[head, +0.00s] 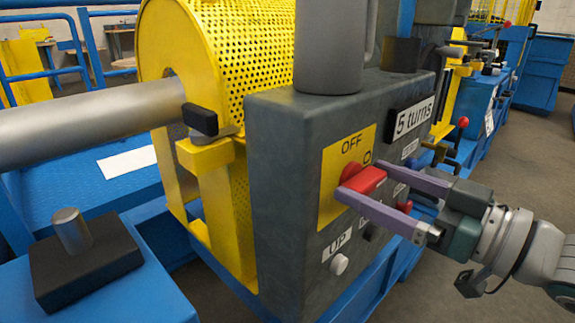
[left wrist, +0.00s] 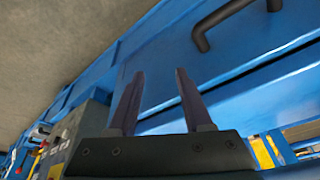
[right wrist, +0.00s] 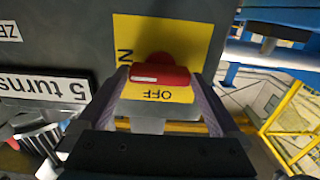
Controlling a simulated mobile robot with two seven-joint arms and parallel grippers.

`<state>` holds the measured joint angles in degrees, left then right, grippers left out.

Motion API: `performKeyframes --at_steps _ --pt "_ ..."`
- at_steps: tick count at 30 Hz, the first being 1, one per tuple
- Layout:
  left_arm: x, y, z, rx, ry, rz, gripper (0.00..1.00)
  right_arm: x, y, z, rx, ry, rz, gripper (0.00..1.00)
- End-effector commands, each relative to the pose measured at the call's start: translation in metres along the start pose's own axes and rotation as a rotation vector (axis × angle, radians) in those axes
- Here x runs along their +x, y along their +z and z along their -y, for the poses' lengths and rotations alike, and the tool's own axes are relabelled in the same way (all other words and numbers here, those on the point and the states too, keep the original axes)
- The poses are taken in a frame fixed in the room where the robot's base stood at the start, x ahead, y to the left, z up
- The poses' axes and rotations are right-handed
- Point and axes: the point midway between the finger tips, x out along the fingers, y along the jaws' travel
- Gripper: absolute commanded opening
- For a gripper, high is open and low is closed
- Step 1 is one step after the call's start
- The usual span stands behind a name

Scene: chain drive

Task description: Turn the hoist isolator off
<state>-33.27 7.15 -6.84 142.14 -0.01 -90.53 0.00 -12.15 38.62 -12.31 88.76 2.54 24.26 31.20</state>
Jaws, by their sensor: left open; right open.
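The hoist isolator is a red rotary knob (head: 362,179) on a yellow plate (head: 335,205) on the grey panel. The plate reads OFF at the top; part of another marking shows at its right. In the right wrist view the red bar (right wrist: 160,75) lies crosswise, with a pale mark toward its left end, on the side of the letter N. OFF appears upside down below it. My right gripper (right wrist: 160,82) is open, its fingers on either side of the knob; contact cannot be told. My left gripper (left wrist: 158,85) is open and empty, and shows only in its wrist view.
The grey panel (head: 285,160) also carries a "5 turns" label (head: 413,118) and a pale UP button (head: 339,264). A yellow perforated guard (head: 235,50) and a thick grey shaft (head: 90,112) stand left. A dark handle (left wrist: 205,20) on blue metal is near my left gripper.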

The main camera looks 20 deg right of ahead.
Motion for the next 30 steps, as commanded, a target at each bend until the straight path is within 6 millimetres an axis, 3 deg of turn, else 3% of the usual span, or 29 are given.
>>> performKeyframes --at_steps 2,19,30 --pt "-0.0001 0.0000 -0.0002 0.000 0.000 0.000 0.50 -0.0002 0.0000 0.0000 0.000 0.000 0.000 1.00" --pt "0.0000 -0.0004 -0.0026 -0.008 0.008 -0.001 0.50 -0.0005 -0.0001 0.0003 0.000 -0.001 0.000 0.36" --pt "-0.0034 -0.0015 -0.0024 -0.008 0.007 -0.001 0.50 -0.0005 -0.0009 0.0004 -0.059 0.000 0.000 0.34"
